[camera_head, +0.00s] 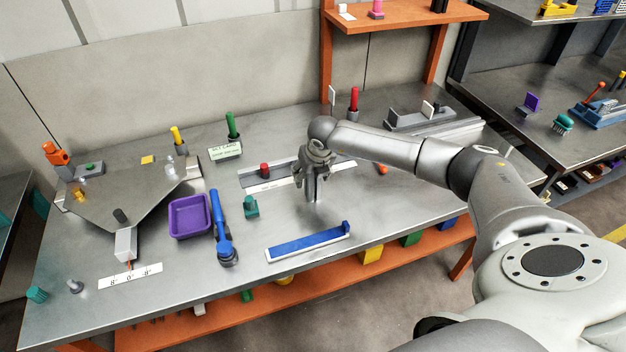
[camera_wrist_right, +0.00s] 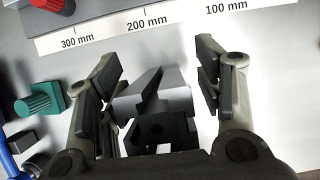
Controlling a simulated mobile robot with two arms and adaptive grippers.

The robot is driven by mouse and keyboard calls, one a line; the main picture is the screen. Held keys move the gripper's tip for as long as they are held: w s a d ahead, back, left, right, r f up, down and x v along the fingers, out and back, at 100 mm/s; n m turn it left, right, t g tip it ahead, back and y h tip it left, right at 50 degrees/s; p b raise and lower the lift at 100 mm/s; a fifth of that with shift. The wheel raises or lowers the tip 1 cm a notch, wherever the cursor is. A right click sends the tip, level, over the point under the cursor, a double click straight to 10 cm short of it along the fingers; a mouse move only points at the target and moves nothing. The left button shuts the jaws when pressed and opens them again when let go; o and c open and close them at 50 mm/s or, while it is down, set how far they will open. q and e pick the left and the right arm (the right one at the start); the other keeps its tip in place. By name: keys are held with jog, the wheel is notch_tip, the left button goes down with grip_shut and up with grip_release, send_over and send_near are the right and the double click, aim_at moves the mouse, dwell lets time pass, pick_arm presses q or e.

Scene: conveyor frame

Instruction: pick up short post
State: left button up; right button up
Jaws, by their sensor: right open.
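My right gripper (camera_head: 313,184) points down over the middle of the steel bench, in front of the grey ruler fixture. In the right wrist view the gripper (camera_wrist_right: 158,72) is open, with one finger on each side of a grey metal block (camera_wrist_right: 158,100). The block has a slanted top and a dark face with a round hole. It may be the short post, but I cannot tell for sure. Gaps show between it and both fingers. In the head view the gripper mostly hides this spot. My left gripper is not in view.
A teal knobbed piece (camera_head: 250,207) stands left of the gripper and a blue rail (camera_head: 308,242) lies in front. A purple tray (camera_head: 190,216) and a blue-handled tool (camera_head: 222,230) are farther left. A ruler strip (camera_wrist_right: 150,22) with a red knob (camera_head: 264,170) lies behind.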

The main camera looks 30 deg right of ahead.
jog(key=c, duration=1.1)
jog(key=shift+c, duration=0.6)
jog(key=shift+r, duration=0.1)
